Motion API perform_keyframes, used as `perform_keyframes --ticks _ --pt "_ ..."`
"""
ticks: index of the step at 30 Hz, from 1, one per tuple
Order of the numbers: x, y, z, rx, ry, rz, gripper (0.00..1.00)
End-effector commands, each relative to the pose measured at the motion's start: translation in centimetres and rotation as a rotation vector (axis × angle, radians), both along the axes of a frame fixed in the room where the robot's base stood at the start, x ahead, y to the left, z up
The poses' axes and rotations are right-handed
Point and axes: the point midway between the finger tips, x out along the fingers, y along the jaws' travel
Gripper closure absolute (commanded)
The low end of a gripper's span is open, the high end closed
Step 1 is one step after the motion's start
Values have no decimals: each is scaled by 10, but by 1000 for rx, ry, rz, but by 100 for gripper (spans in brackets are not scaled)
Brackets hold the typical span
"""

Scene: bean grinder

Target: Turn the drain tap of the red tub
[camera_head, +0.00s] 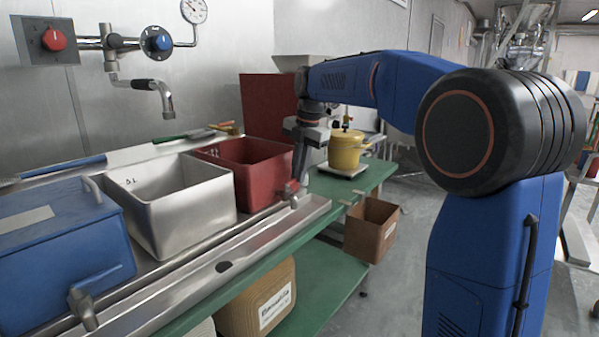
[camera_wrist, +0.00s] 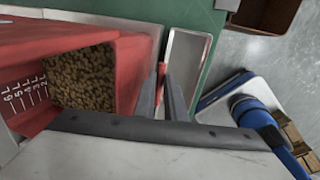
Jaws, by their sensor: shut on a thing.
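The red tub (camera_head: 250,168) stands at the right end of the row of tubs on the counter. In the wrist view the red tub (camera_wrist: 131,75) holds brown beans and has a marked scale on its inner wall. Its drain tap (camera_head: 291,193) sits low on its front right side, above the metal trough. My gripper (camera_head: 299,180) points down at the tap. In the wrist view my gripper (camera_wrist: 162,80) is shut on the red handle of the tap (camera_wrist: 162,69), one finger on each side. The fingers partly hide the tap.
A steel tub (camera_head: 185,205) and a blue tub (camera_head: 60,260) stand to the left. A metal trough (camera_head: 240,245) runs along the front. A yellow pot (camera_head: 345,152) stands on a white plate to the right. A brown bin (camera_head: 371,229) hangs at the green table's side.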

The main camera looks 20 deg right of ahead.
Motion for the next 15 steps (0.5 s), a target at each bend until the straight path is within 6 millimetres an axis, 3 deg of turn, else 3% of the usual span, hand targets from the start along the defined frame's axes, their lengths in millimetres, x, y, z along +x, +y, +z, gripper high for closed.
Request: perform_keyframes --ticks 9,10,12,15 --pt "0 0 1 1 -2 1 100" --pt "0 0 1 1 -2 1 85" --pt "0 0 1 1 -2 1 71" --pt "0 0 0 1 -2 1 71"
